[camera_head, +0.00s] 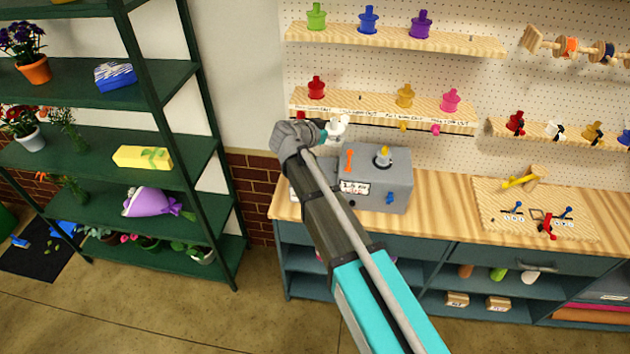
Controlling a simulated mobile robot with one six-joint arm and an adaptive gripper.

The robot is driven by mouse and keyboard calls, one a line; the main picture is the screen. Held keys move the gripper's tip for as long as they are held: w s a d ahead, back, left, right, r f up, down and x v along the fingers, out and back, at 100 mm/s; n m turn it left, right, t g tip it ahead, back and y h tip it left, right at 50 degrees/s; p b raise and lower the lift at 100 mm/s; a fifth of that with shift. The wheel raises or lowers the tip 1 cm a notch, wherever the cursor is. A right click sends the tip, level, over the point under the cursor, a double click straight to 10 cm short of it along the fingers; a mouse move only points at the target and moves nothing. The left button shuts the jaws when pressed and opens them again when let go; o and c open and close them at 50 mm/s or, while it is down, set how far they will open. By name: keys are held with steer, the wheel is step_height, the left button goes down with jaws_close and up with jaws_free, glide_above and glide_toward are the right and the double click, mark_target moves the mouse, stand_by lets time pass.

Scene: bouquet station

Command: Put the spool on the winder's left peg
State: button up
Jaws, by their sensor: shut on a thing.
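My gripper (328,134) is at the end of my arm, above the left back part of the grey box. It is shut on a small white thing (338,125) that looks like the spool; the arm and its small size hide details. The grey box (402,178), which looks like the winder, stands on the wooden counter. It has an orange upright piece (348,160) at its left, a yellow-tipped pale piece (382,158) on top and a blue knob (390,198) in front. The held thing appears above and left of the orange piece, apart from it. My arm covers the box's left side.
A pegboard shelf (455,118) above the counter holds red, yellow and pink spools, with a bare spot between red and yellow. A higher shelf (400,40) holds green, blue and purple ones. A wooden board (490,215) lies right. A green plant rack (215,150) stands left.

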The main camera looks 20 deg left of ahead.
step_height(320, 180, down, 18)
steer(key=b, duration=1.7)
steer(key=shift+s+f, duration=0.15)
steer(key=shift+s, duration=0.2)
steer(key=shift+a, duration=0.1)
